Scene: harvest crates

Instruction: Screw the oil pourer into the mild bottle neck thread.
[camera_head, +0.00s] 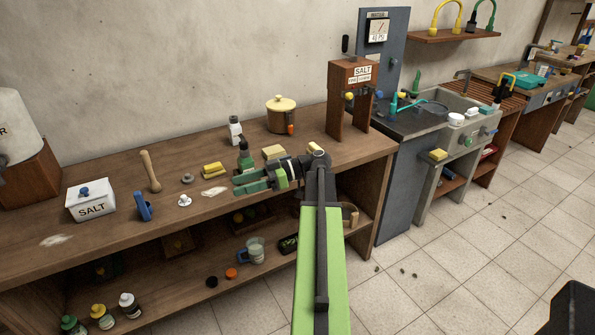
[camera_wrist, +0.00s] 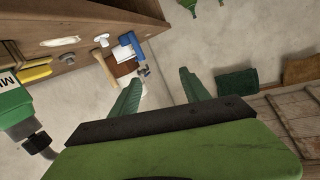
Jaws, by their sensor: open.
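The mild bottle is a green bottle with a dark top (camera_head: 245,160), upright on the bench just behind my gripper. In the wrist view its green body with part of a label reading "MI" (camera_wrist: 14,108) is at the left edge, its dark neck toward the bottom. A small pale metal piece with a flared base (camera_head: 184,201) stands on the bench left of my gripper; it may be the oil pourer, but it is too small to be sure. My gripper (camera_head: 240,184) points left, low over the bench front. Its green fingers are apart and empty in the wrist view (camera_wrist: 157,92).
Left on the bench (camera_head: 110,227) are a salt box (camera_head: 91,203), a wooden pestle (camera_head: 151,172) and a blue item (camera_head: 142,206). Yellow sponges (camera_head: 213,169), a white bottle (camera_head: 235,131) and a lidded pot (camera_head: 282,116) stand behind. A wooden salt stand (camera_head: 352,72) rises at right.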

